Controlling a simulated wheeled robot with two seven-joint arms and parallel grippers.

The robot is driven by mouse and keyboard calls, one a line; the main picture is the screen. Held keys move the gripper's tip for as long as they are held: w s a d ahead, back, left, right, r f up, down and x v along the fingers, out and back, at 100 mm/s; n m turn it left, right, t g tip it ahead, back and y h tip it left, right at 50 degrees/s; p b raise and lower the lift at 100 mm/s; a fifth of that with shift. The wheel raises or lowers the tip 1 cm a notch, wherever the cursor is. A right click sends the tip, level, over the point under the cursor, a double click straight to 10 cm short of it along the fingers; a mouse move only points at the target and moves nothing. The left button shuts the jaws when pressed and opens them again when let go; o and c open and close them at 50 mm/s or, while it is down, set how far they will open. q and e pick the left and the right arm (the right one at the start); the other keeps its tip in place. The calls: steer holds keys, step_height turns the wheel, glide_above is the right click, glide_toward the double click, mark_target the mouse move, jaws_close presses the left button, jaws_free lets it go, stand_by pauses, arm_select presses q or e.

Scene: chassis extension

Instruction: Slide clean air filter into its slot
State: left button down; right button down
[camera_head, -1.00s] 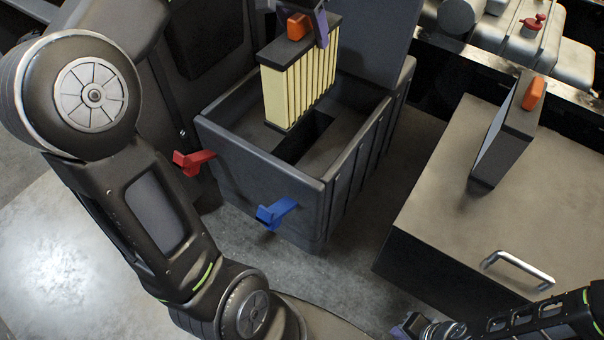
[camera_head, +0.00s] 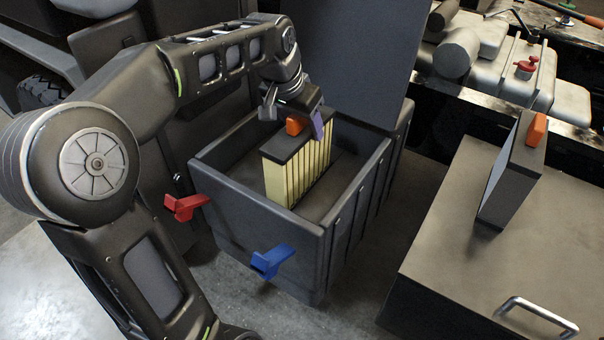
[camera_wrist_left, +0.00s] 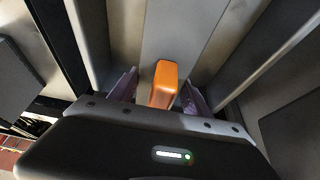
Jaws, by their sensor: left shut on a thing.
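The clean filter, with cream pleats and a dark top (camera_head: 297,172), stands upright inside the open dark box (camera_head: 262,220). Its lower part is down in the box; the slot is hidden by it, and I cannot tell how deep it sits. My left gripper (camera_head: 305,121) is shut on the filter's orange handle (camera_head: 294,125). In the left wrist view the orange handle (camera_wrist_left: 163,84) lies between the two purple fingers. My right gripper is not in view.
A red latch (camera_head: 185,206) and a blue latch (camera_head: 271,261) stick out from the box. Its raised lid (camera_head: 340,60) stands behind. Another filter, greyish with an orange handle (camera_head: 511,170), stands on a cabinet (camera_head: 450,230) at right, which has a metal handle (camera_head: 537,314).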

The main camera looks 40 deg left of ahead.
mark_target(303, 167)
arm_select(q)
step_height(303, 167, down, 8)
steer(key=shift+r, duration=0.15)
steer(key=shift+f, duration=2.35)
steer(key=shift+c, duration=2.4)
jaws_free()
